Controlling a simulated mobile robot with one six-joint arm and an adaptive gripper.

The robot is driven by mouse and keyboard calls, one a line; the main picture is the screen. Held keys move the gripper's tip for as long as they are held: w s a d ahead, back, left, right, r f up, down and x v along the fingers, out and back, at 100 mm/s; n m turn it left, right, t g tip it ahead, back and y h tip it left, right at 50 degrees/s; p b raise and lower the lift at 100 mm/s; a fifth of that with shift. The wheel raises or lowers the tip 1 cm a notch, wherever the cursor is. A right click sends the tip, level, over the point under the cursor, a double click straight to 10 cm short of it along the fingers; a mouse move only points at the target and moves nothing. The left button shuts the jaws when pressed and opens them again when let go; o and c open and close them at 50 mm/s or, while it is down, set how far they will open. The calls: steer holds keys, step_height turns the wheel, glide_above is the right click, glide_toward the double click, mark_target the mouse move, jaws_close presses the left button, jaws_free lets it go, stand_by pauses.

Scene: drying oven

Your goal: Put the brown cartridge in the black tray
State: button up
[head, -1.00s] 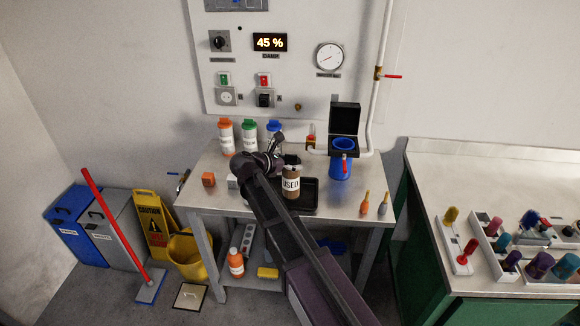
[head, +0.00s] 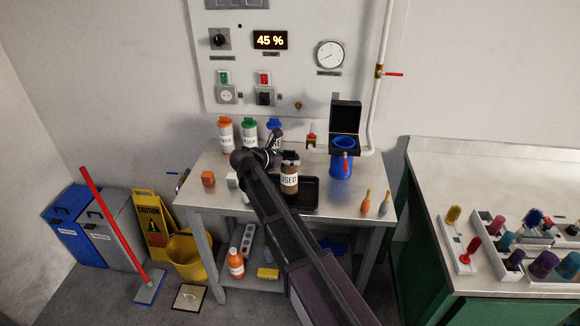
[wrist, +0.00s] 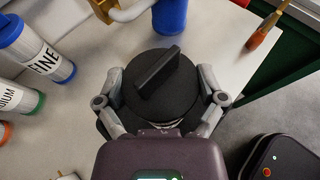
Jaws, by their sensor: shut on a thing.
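The brown cartridge (head: 289,181), with a white "USED" label, is upright at the work table in the head view. My gripper (head: 290,160) is shut around its upper part. In the wrist view, my gripper's two fingers (wrist: 165,100) hold the cartridge's round black top (wrist: 160,92), which has a raised bar. I cannot tell whether the cartridge's base touches the tray.
Bottles with orange, green and blue caps (head: 249,134) stand at the table's back. An orange block (head: 208,178) lies at left.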

steer(key=shift+f+b, duration=0.7)
steer(key=shift+f, duration=0.5)
steer(key=o, duration=1)
steer(key=p+v, duration=0.4)
steer(key=v, duration=0.8)
steer(key=shift+r+p, duration=0.25)
steer(key=shift+p, duration=0.05)
